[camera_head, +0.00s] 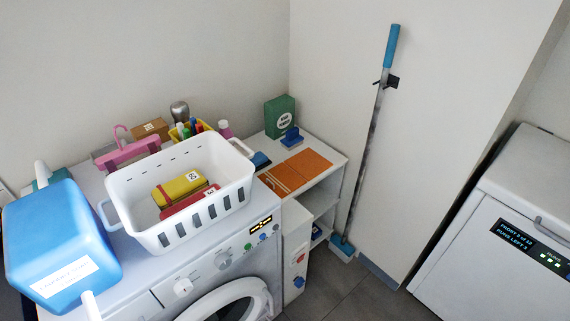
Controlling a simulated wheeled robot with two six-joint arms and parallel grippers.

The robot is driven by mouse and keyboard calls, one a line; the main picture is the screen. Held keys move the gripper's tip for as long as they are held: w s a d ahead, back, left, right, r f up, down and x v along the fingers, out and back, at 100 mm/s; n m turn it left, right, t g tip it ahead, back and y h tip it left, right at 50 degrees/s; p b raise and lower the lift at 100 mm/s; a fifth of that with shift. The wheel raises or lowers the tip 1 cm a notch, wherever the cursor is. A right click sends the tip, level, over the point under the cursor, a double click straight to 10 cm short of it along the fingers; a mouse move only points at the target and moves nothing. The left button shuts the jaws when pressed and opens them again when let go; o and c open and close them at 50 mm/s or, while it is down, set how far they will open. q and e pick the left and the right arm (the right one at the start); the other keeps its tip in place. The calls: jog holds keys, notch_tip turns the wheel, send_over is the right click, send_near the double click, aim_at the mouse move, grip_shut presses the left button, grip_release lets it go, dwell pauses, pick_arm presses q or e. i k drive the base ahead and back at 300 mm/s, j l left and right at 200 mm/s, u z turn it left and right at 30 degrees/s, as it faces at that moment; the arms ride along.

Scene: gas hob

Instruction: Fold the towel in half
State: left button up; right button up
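An orange towel (308,162) with pale stripes near its left end lies flat on top of the white shelf unit, to the right of the washing machine. A line crosses it near the middle; I cannot tell whether this is a crease or a seam. Nothing is seen holding it. Neither of my grippers shows in the head view.
A white basket (178,228) with yellow and red packs and a blue container (62,240) stand on the washing machine (222,262). A green box (280,117) and a blue brush (291,137) sit behind the towel.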

aim_at(280, 179)
jog(key=i+l+u, duration=0.4)
jog(key=l, duration=0.15)
jog(key=i+l+u, duration=0.2)
jog(key=l+u, duration=0.2)
jog(key=l, duration=0.25)
